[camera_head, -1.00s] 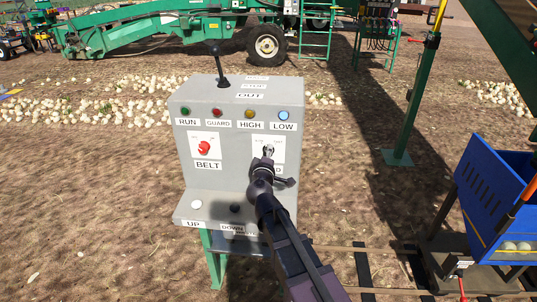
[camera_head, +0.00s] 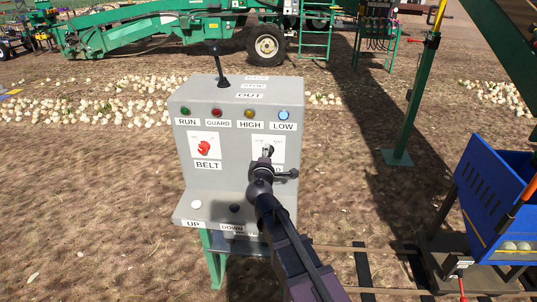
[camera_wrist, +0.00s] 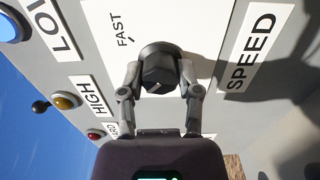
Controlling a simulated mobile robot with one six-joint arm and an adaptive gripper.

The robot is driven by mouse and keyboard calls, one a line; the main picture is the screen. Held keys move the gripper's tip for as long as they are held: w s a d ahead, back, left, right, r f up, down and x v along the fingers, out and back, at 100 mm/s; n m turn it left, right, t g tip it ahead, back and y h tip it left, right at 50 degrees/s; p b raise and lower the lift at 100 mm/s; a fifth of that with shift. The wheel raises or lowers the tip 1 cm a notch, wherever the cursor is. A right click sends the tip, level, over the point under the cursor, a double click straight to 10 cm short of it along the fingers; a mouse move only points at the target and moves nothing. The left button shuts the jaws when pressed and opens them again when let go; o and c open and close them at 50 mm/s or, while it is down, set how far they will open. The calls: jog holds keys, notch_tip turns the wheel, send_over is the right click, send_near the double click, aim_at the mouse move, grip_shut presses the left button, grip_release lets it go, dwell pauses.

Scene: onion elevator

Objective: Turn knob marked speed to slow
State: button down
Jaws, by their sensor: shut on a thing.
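The speed knob (camera_wrist: 158,68) is a dark round knob on a white plate, beside the sideways SPEED label (camera_wrist: 250,48) in the wrist view. The FAST mark (camera_wrist: 125,28) shows on the plate; no slow mark can be made out there. My gripper (camera_wrist: 160,80) has one finger on each side of the knob and is shut on it. In the head view my gripper (camera_head: 267,151) is at the right-hand plate of the grey control box (camera_head: 232,175), and my arm hides most of the SPEED label.
The red BELT knob (camera_head: 204,148) is left of my gripper. RUN, GUARD, HIGH and LOW lamps run above; the LOW lamp (camera_head: 284,115) is light blue. A black lever (camera_head: 220,65) stands on top. UP and DOWN buttons sit below. A blue bin (camera_head: 500,205) stands at right.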

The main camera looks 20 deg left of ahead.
jog(key=shift+w, duration=0.1)
jog(key=shift+c, duration=1.5)
grip_release()
jog(key=v, duration=1.2)
